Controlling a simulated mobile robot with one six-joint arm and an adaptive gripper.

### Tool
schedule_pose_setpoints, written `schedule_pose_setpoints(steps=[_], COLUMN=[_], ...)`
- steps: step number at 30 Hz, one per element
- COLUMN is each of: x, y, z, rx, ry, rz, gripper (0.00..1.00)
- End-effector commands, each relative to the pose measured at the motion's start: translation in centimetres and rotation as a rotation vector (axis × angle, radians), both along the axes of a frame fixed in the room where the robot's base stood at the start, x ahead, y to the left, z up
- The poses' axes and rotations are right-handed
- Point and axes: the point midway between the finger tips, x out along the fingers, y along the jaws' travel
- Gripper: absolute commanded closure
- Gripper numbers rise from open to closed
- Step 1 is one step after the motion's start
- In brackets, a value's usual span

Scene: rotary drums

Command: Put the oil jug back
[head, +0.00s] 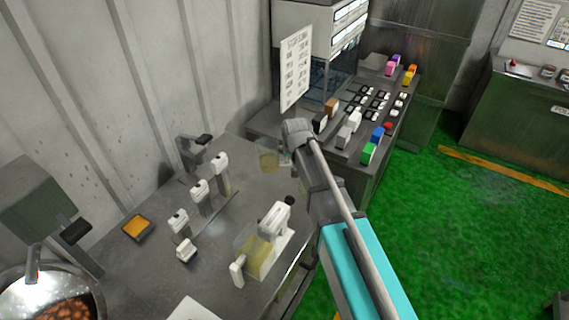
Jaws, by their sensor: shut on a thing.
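A small clear vessel with yellow liquid, which looks like the oil jug (268,160), is at the far right end of the grey counter (140,275). My gripper (287,150) is at its right side, shut on it. My wrist hides most of the fingers and the jug's right side, so the exact grip is not clear. I cannot tell whether the jug touches the counter.
A clear box of yellow liquid with white fittings (258,250) stands near the counter's front edge. Several white-topped levers (198,190) and an orange-filled tray (137,228) are left. A button console (375,105) stands behind right. The green floor (450,230) is open.

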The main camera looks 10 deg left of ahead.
Motion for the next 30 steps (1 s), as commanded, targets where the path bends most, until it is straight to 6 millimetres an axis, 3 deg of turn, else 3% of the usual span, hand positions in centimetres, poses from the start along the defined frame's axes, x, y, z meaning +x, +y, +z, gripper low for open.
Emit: schedule_pose_setpoints(steps=[14,30], x=[7.8,10.9], y=[2.4,3.3], z=[-3.8,-8.2], rx=[0.0,0.001], ry=[0.0,0.0], rz=[-0.001,-0.001], gripper=[1.0,1.0])
